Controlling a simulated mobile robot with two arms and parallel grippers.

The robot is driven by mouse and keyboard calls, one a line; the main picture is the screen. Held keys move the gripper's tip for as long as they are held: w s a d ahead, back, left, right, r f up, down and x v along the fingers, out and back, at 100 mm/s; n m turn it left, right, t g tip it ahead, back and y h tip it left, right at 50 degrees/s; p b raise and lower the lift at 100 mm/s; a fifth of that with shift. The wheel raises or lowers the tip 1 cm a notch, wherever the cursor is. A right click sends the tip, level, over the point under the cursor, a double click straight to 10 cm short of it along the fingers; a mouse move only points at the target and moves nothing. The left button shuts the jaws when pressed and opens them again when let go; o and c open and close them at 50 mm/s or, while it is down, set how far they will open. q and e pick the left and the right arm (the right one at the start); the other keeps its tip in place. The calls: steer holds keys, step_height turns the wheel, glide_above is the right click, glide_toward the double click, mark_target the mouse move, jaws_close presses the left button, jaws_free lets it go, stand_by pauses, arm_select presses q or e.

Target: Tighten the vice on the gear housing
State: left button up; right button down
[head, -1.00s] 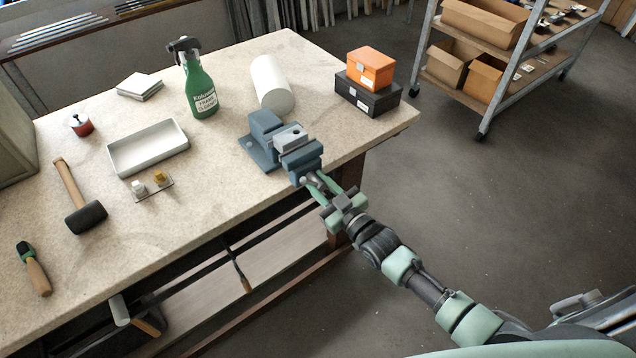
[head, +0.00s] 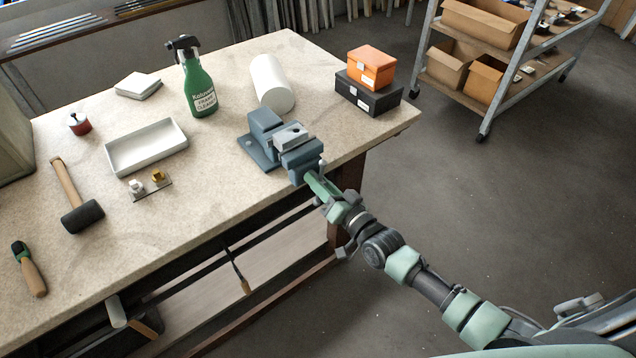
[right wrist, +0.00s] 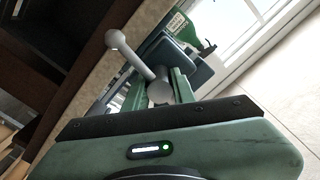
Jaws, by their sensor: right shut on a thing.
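The blue-grey vice (head: 263,124) is at the front right edge of the workbench. The grey gear housing (head: 291,135) sits between its jaws, with a dark hole in its top. My right gripper (head: 314,178) is at the vice's front end, shut on the vice handle. In the right wrist view the handle (right wrist: 132,50) is a light grey bar with a ball end, slanting up left from the screw end between my green fingers (right wrist: 158,90). The far end of the handle is hidden there. My left gripper is not in view.
On the bench (head: 225,165) are a green spray bottle (head: 200,90), a white cylinder (head: 270,82), an orange box (head: 371,67) on a black box (head: 368,95), a white tray (head: 147,148) and a mallet (head: 82,214). A shelf cart (head: 484,125) stands at right.

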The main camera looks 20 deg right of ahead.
steer(key=shift+f+m, duration=0.1)
steer(key=shift+m, duration=0.5)
steer(key=c, duration=1.2)
jaws_free()
steer(key=shift+s+d, duration=0.1)
steer(key=shift+d, duration=0.05)
steer(key=shift+o, duration=0.2)
steer(key=b+v, duration=0.1)
steer(key=v, duration=0.6)
steer(key=shift+s, duration=0.4)
steer(key=shift+d, duration=0.1)
